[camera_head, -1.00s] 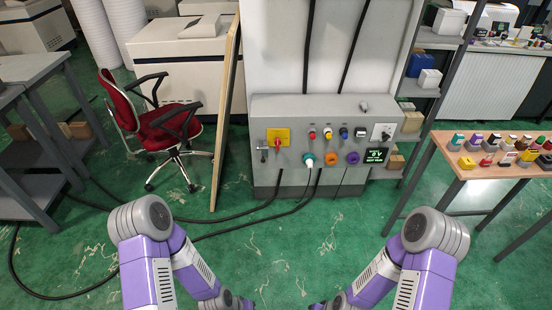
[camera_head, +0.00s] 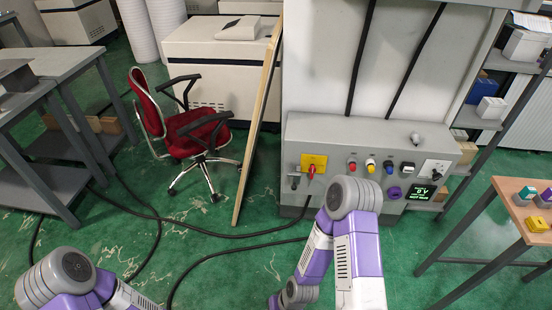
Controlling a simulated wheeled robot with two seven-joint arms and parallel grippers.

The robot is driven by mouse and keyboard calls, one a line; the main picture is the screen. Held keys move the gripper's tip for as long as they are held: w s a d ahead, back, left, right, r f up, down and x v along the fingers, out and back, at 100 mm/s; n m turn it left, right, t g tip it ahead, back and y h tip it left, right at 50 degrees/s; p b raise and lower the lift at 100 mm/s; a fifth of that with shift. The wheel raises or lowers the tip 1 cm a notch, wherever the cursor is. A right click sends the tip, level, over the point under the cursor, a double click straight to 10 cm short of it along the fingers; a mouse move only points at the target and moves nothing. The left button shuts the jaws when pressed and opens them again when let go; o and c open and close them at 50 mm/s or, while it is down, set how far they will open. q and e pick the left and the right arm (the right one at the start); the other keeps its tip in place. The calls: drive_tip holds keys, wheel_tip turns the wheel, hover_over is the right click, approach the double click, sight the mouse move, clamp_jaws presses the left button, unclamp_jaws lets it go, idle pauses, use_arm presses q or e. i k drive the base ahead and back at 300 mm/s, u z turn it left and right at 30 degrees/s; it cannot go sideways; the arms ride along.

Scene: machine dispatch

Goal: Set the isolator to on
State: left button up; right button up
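The isolator is most likely the red rotary handle (camera_head: 311,171) on a yellow plate (camera_head: 319,160), at the left end of the grey control panel (camera_head: 345,133). The handle points down and slightly left; its exact angle is hard to read at this size. A small lever (camera_head: 294,181) sits just left of the plate. A small dark display (camera_head: 420,193) at the panel's lower right shows green text, seemingly "0 V" on top. My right arm's elbow covers the panel's lower middle. Neither gripper shows; both lie outside the picture, and only arm links are visible.
Red, yellow, blue and black controls run along the panel, with a purple ring (camera_head: 394,193) below. A red chair (camera_head: 187,130) and a leaning board (camera_head: 256,130) stand left. A wooden-topped table (camera_head: 530,205) stands right. Black cables (camera_head: 230,236) cross the green floor.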

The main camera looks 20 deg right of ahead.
sight(312, 170)
drive_tip(key=i, duration=0.75)
drive_tip(key=z, duration=1)
drive_tip(key=i, duration=0.4)
drive_tip(key=z, duration=0.45)
